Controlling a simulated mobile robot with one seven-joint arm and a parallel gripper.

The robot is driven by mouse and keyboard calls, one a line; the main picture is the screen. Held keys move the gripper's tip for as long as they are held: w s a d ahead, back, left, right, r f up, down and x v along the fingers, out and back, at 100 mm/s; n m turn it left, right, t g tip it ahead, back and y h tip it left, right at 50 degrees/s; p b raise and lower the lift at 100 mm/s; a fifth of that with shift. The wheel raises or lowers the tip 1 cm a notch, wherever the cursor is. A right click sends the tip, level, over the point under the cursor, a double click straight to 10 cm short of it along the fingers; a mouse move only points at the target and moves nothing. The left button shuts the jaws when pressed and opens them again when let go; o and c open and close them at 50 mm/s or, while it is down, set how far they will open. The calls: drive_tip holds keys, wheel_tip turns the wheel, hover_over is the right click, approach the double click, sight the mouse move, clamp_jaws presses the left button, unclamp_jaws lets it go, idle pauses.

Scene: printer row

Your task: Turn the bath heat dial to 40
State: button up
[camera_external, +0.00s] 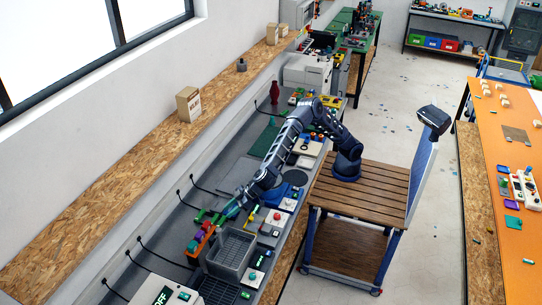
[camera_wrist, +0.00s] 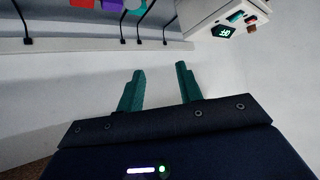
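My gripper (camera_external: 231,211) is low over the left bench in the external view, beside a grey crate. In the wrist view my gripper (camera_wrist: 158,78) has its two teal fingers apart with nothing between them. A white box (camera_wrist: 212,15) with a small lit green display stands at the top right, beyond the fingertips and apart from them. It carries a teal and a reddish part; the display's reading is too small to be sure of. In the external view a pale unit (camera_external: 150,292) at the bottom shows OFF on its display. I cannot tell which part is the bath heat dial.
The grey crate (camera_external: 231,253) stands on the bench near my gripper. An orange rack (camera_external: 203,241) with coloured pieces is left of it. Black cables (camera_wrist: 143,22) run along the wall edge. Small devices with buttons (camera_external: 256,277) line the bench front. The floor (camera_external: 418,170) beside my base is open.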

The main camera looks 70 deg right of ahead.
drive_tip(key=s+a+f+n+g+y, duration=0.1)
drive_tip(key=s+a+n+y, duration=0.35)
drive_tip(key=s+n, duration=0.5)
drive_tip(key=s+a+f+n+g+y, duration=0.1)
drive_tip(key=s+a+f+n+y, duration=0.15)
drive_tip(key=s+a+n, duration=0.75)
drive_tip(key=s+d+f+n+g+h, duration=0.1)
drive_tip(key=s+d+f+n+h, duration=0.1)
drive_tip(key=d+n, duration=0.85)
wheel_tip(320, 180, up, 6)
drive_tip(key=w+d+n+t+h, duration=0.1)
drive_tip(key=w+d+n+t, duration=0.15)
drive_tip(key=n, duration=0.65)
approach(253, 274)
drive_tip(key=shift+t, duration=0.35)
drive_tip(key=x, duration=1)
drive_tip(key=shift+s+a+f, duration=0.1)
drive_tip(key=shift+a+f, duration=0.15)
drive_tip(key=shift+a, duration=0.05)
